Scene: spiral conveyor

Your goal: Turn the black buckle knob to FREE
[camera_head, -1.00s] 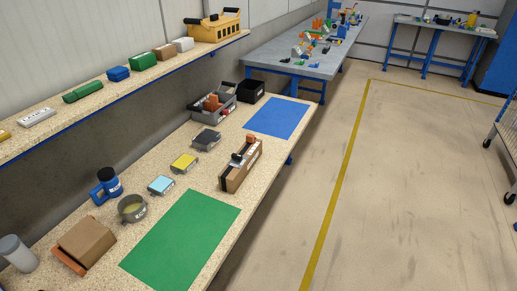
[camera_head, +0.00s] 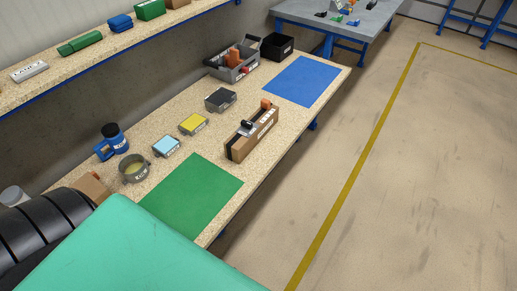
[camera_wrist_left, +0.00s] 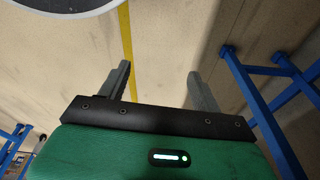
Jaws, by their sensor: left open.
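A long brown box (camera_head: 240,149) stands on the speckled bench in the head view, between the green mat and the blue mat. A small black part (camera_head: 247,125), which looks like the buckle knob, sits on its top, with an orange part at the box's far end. The knob's marking is too small to read. My left gripper (camera_wrist_left: 158,74) is open and empty in the left wrist view, over the floor beside blue legs. The gripper itself does not show in the head view, so its distance from the box cannot be told. My right gripper is not in view.
The green mat (camera_head: 195,190) and blue mat (camera_head: 302,81) are bare. Blue, yellow and dark small boxes (camera_head: 193,123) stand left of the brown box. A grey cup (camera_head: 134,170) and grey bin (camera_head: 234,65) stand on the bench. My arm covers the lower left.

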